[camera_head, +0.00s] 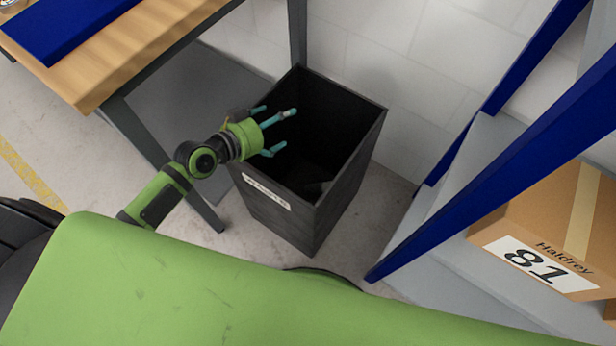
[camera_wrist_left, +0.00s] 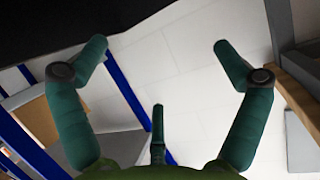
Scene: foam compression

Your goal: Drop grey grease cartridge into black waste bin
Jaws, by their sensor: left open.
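The black waste bin (camera_head: 345,185) stands on the floor with its open top facing up and a white label on its front. My left gripper (camera_head: 280,130) is over the bin's opening near its left rim, with its teal fingers spread. In the left wrist view the same gripper (camera_wrist_left: 160,48) is open, and nothing lies between its fingers. A small dark grey shape (camera_head: 318,188) shows low inside the bin; I cannot tell whether it is the grease cartridge. No grey cartridge is clearly visible elsewhere. My right gripper is not in view.
A wooden-topped table (camera_head: 130,62) with a blue item (camera_head: 65,28) is at the upper left. A blue-framed shelf (camera_head: 440,195) with a cardboard box (camera_head: 560,215) marked 81 stands to the right. A pale wall (camera_head: 410,60) is close behind the bin.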

